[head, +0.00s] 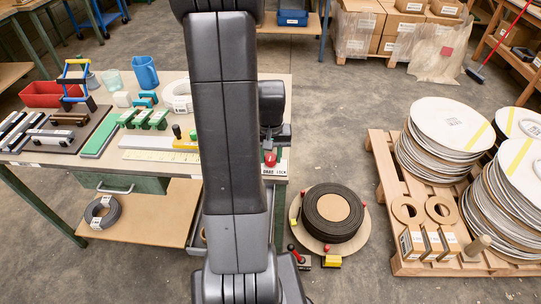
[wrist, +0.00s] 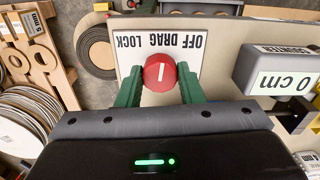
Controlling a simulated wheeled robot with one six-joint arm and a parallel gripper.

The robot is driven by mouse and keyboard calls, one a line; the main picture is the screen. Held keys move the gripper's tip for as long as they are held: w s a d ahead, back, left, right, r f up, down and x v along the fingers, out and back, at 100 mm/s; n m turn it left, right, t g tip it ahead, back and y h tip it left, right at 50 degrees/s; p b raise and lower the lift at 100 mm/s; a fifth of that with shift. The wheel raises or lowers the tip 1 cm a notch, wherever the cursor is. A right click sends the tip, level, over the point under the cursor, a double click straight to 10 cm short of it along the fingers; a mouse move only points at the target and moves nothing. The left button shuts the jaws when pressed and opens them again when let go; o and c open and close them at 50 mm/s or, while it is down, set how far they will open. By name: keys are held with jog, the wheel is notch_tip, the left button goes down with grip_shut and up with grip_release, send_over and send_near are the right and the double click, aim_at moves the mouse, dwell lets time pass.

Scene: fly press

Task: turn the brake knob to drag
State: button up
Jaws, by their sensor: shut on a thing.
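The red brake knob (wrist: 159,72) with a white pointer line sits in front of a white label plate (wrist: 131,74) in the wrist view. The plate's words OFF, DRAG and LOCK appear upside down, with DRAG in the middle. The pointer line is close to vertical in the picture and points roughly towards DRAG. My gripper (wrist: 160,82) has its two green fingers shut on the knob, one on each side. In the head view the red knob (head: 270,158) shows above its label, just right of my arm; my gripper's fingers are not clear there.
A counter box (wrist: 283,82) reading 0 cm stands right of the knob in the wrist view. The bench (head: 150,175) with tools lies left of my arm. A dark coil (head: 333,213) and a pallet of discs (head: 391,195) stand right, with bare floor between.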

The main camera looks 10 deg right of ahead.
aim_at(270, 157)
jog(key=shift+w+n, duration=0.1)
jog(key=shift+n, duration=0.5)
jog(key=shift+r, duration=0.1)
jog(key=o, duration=1)
jog(key=shift+c, duration=0.2)
notch_tip(270, 157, up, 14)
jog(key=p, duration=0.1)
jog(key=shift+f, duration=0.25)
notch_tip(270, 157, down, 14)
jog(key=shift+r+b, duration=0.15)
jog(key=shift+b, duration=0.4)
